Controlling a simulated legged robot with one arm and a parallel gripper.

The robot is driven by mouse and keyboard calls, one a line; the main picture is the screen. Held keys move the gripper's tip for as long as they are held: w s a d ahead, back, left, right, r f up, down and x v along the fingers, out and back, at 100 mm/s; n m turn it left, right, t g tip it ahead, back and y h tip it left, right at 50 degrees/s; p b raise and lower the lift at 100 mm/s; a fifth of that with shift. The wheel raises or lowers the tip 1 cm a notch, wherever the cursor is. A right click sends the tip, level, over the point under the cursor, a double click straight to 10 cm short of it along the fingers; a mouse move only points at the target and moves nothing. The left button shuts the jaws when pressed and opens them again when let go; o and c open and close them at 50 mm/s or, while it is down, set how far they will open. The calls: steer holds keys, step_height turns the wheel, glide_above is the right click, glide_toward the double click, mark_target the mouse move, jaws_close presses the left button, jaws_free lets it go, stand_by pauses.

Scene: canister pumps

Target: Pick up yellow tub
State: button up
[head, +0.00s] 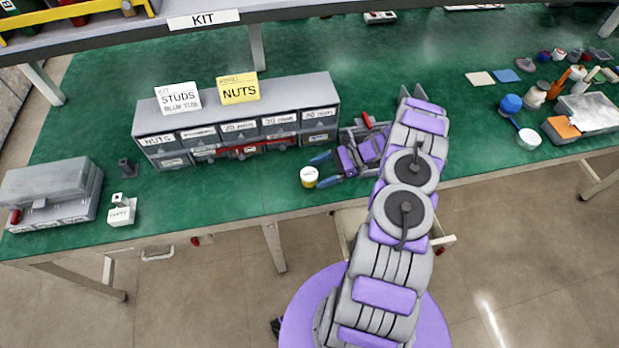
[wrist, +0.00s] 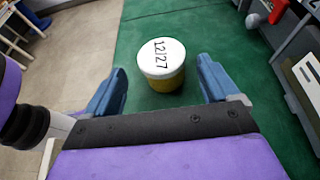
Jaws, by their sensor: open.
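The yellow tub (head: 309,177) is small and round with a white lid. It stands upright on the green bench top, near the front edge. In the wrist view the tub (wrist: 161,66) shows black writing, "12/27", on its lid. My gripper (head: 320,170) is low over the bench, just right of the tub in the head view. Its blue fingers are spread apart, and in the wrist view my gripper (wrist: 163,92) has the tub ahead, roughly centred between the fingertips. The tub appears not to be touched. Nothing is held.
A grey drawer cabinet (head: 236,118) with "STUDS" and "NUTS" cards stands behind and left of the tub. The green bench (head: 235,195) is clear left of the tub. A small box marked "EMPTY" (head: 122,213) sits farther left. Several cups and tools lie at the right.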

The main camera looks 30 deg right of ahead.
mark_target(309, 175)
steer(key=x, duration=0.4)
steer(key=shift+w+a+f+b, duration=0.15)
steer(key=shift+w+b, duration=0.1)
steer(key=shift+b, duration=0.15)
steer(key=c, duration=1.1)
